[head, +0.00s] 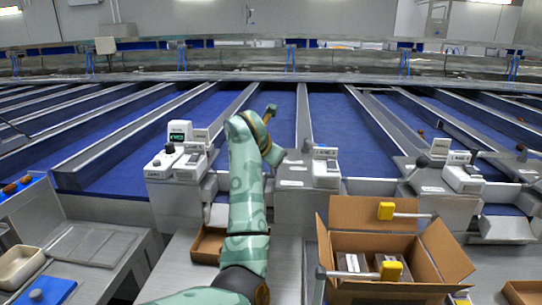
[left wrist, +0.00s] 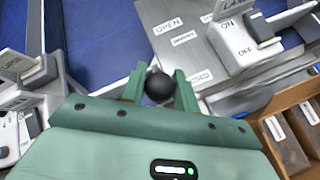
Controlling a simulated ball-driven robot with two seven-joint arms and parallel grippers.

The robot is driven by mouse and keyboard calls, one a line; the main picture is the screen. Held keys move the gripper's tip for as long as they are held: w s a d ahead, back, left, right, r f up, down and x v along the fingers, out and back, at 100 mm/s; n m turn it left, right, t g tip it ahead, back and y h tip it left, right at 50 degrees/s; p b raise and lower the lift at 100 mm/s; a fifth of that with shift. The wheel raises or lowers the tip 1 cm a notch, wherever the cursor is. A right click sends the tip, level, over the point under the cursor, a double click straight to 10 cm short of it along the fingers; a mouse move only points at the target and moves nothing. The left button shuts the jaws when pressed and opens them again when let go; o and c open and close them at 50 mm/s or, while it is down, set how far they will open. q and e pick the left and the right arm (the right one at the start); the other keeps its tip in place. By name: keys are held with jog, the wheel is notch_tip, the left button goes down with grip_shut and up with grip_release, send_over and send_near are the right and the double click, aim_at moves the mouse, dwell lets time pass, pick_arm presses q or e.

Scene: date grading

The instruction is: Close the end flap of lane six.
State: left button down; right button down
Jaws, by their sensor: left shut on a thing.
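My left arm reaches up the middle of the head view to the lane consoles. In the left wrist view my left gripper (left wrist: 160,78) is shut on a round black lever knob (left wrist: 158,88), with one green finger on each side of it. The knob is over a grey metal plate (left wrist: 190,50) with an OPEN label and a CLOSED label. The lever's shaft is hidden behind the knob. Beside the plate is a switch box (left wrist: 236,45) marked ON and OFF. In the head view the console (head: 320,170) stands just right of my arm; its lane number is too small to read surely.
Blue sloping lanes (head: 345,130) with grey dividers run behind the consoles. Another console (head: 182,160) stands left of my arm, and one (head: 460,176) to the right. An open cardboard box (head: 370,213) stands at front right, near a yellow-headed tool (head: 386,210).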

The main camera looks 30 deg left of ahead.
pick_arm(q)
jog(key=shift+d+f, duration=0.1)
jog(key=shift+f, duration=0.2)
jog(key=c, duration=1.1)
grip_release()
jog(key=shift+s, duration=0.1)
jog(key=shift+r, duration=0.2)
jog(key=shift+s+r, duration=0.15)
jog(key=shift+r, duration=0.05)
jog(key=p+v, duration=0.6)
jog(key=v, duration=0.9)
jog(key=shift+s+r+p, duration=0.15)
jog(key=shift+s+p, duration=0.2)
jog(key=shift+p, duration=0.05)
pick_arm(e)
notch_tip(320, 180, up, 7)
jog(key=w, duration=0.2)
jog(key=shift+a+f, duration=0.15)
jog(key=shift+f, duration=0.05)
